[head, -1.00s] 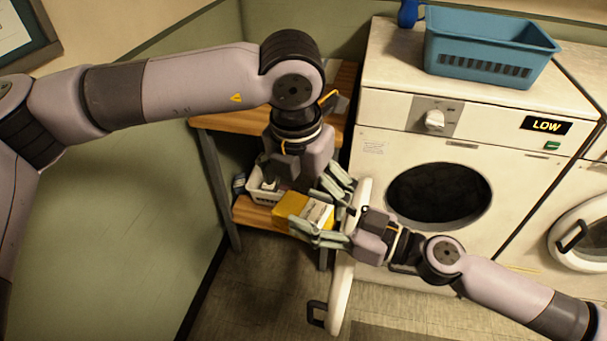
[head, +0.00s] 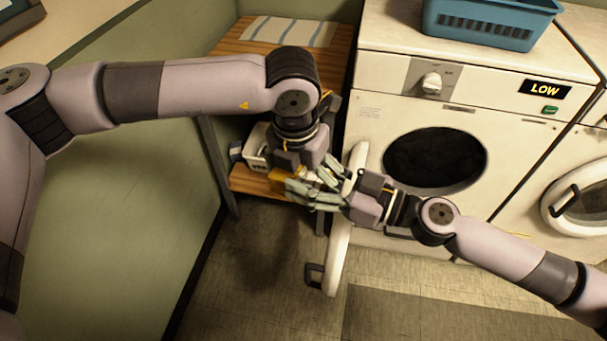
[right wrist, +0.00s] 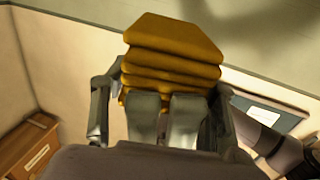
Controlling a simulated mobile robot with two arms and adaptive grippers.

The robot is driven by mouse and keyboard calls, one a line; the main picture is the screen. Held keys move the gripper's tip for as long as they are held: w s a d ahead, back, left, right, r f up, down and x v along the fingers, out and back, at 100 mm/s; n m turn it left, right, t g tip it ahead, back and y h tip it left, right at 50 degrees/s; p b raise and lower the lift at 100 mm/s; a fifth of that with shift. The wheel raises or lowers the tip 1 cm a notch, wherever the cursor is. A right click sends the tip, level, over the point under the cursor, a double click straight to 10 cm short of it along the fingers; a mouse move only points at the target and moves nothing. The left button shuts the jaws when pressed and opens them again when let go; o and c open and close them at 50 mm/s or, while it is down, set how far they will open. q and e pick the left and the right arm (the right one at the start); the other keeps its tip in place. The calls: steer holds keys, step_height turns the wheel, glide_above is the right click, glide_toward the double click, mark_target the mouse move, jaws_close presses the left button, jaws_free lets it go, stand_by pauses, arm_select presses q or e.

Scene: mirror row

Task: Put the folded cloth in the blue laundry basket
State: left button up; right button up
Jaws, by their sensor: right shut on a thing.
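The folded cloth is a mustard-yellow stack of layers (right wrist: 172,62) in the right wrist view, clamped between the fingers of my right gripper (right wrist: 165,98). In the head view my right gripper (head: 318,184) points left, beside the open washer door; a yellow patch (head: 284,181) shows by its fingers, mostly hidden. My left gripper (head: 300,165) hangs down right beside it; its fingers are hidden or mixed with the right ones. The blue laundry basket (head: 490,28) stands on top of the washer, cut by the top edge of the head view.
The washer (head: 400,120) has a dark round opening, and its white door (head: 340,245) stands open. A wooden shelf unit (head: 228,45) with a striped mat (head: 290,31) on top and a white bin (head: 257,148) below stands left. A second washer (head: 577,165) is at right.

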arm_select(q)
steer(key=shift+s+d, duration=0.15)
steer(key=c, duration=0.5)
arm_select(e)
steer(key=shift+a+r, duration=0.1)
steer(key=shift+r, duration=0.1)
arm_select(q)
steer(key=shift+c, duration=0.7)
arm_select(e)
steer(key=o, duration=1.3)
steer(key=shift+f, duration=0.1)
